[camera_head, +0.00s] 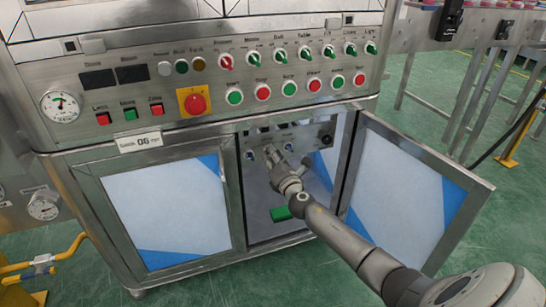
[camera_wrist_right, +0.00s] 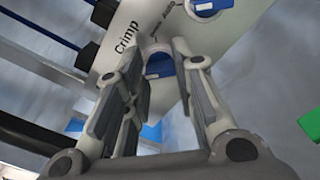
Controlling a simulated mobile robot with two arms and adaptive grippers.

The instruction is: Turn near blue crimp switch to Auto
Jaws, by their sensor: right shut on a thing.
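My right gripper (camera_head: 272,156) reaches into the open cabinet bay below the main panel. In the right wrist view its two fingers (camera_wrist_right: 160,62) stand on either side of a blue crimp switch (camera_wrist_right: 160,66) and are shut on it. The switch sits on a metal panel (camera_wrist_right: 115,58) beside the printed word "Crimp". Another blue switch (camera_wrist_right: 205,6) shows at the top of that view. My left gripper is not in view.
The open right door (camera_head: 405,195) stands close beside my right arm. The closed left door (camera_head: 165,210) is on the other side. Above are the main panel's buttons and the red emergency stop (camera_head: 195,103). A green block (camera_head: 281,213) shows low in the bay.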

